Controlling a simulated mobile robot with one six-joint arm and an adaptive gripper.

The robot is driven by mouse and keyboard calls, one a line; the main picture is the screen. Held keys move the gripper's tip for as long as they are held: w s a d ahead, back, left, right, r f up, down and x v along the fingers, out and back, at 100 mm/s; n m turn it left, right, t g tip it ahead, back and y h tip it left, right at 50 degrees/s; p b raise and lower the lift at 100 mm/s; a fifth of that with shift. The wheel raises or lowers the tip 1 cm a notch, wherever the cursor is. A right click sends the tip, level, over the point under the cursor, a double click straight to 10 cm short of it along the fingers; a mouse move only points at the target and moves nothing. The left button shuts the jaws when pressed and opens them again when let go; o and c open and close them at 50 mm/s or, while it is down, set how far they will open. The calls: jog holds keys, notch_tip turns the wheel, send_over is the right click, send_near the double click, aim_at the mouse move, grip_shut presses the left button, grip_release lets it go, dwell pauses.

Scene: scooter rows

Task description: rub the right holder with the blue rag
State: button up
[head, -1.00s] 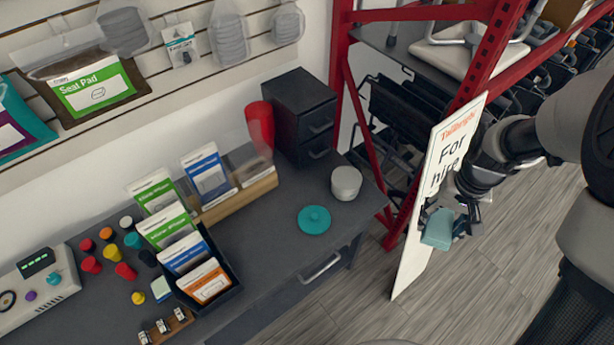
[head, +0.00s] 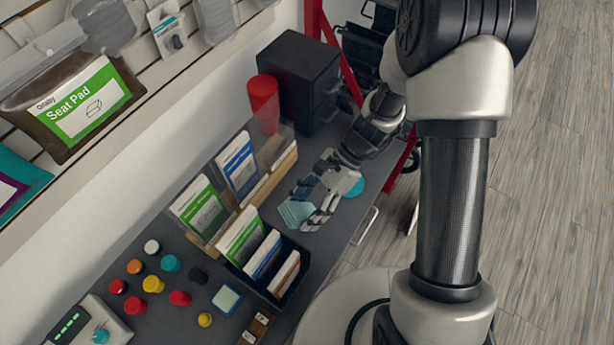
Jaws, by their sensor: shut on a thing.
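My gripper (head: 308,207) is shut on the blue rag (head: 294,214), a pale blue-green folded pad. It holds the rag over the grey desk, close to two leaflet holders. One is a wooden-based holder (head: 287,162) with a clear front, holding green and blue leaflets, against the wall. The other is a black holder (head: 303,268) in front of it, also with leaflets. I cannot tell for sure which is called the right holder. The rag appears apart from both, just beyond the black holder's far corner and in front of the wooden one.
A teal disc (head: 354,188) lies partly hidden behind my gripper. A black drawer unit (head: 298,75) and red cup (head: 263,100) stand at the back. Several coloured knobs (head: 153,284) and a pale pad (head: 227,298) crowd the near desk. The floor at right is clear.

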jog(key=a+m+y, duration=0.1)
jog(key=y, duration=0.1)
jog(key=w+a+m+t+y, duration=0.1)
jog(key=m+y, duration=0.1)
jog(key=shift+w+a+f, duration=0.15)
jog(key=shift+a, duration=0.15)
jog(key=w+a+f+m+t+y, duration=0.1)
jog(key=w+m+t+y, duration=0.3)
jog(key=m+t, duration=0.7)
jog(key=t, duration=0.3)
send_near(272, 157)
jog(key=shift+y, duration=0.4)
jog(key=shift+f+b+x, duration=0.25)
jog(key=shift+x, duration=0.9)
jog(key=shift+f+b+x, duration=0.25)
jog(key=shift+x, duration=0.85)
jog(key=shift+x, duration=0.95)
jog(key=shift+w+d, duration=0.1)
jog(key=shift+w, duration=0.05)
